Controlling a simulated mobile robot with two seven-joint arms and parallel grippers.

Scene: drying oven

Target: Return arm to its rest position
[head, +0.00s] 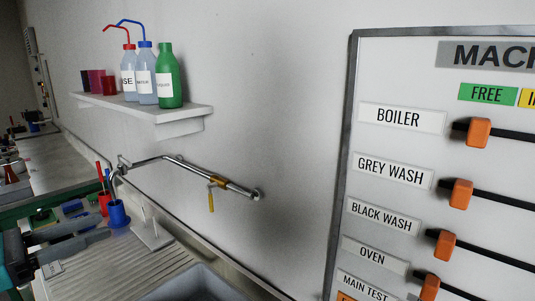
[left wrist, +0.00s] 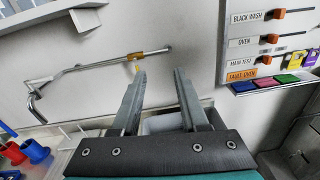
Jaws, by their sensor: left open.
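My left gripper (head: 98,227) shows at the lower left of the head view, its two grey fingers apart with nothing between them. In the left wrist view, the open gripper (left wrist: 159,74) points toward the wall, with the sink (left wrist: 165,122) seen behind its fingers. The gripper is to the left of the wall tap (head: 215,183) in the head view. My right gripper does not show in either view.
A wall shelf (head: 190,113) holds bottles and cups. A machine board (head: 390,135) with orange sliders hangs at right. A sink (head: 205,285) with a ridged drainer (head: 125,262) lies below. A blue cup (head: 117,214) and red cup (head: 104,203) stand near the gripper.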

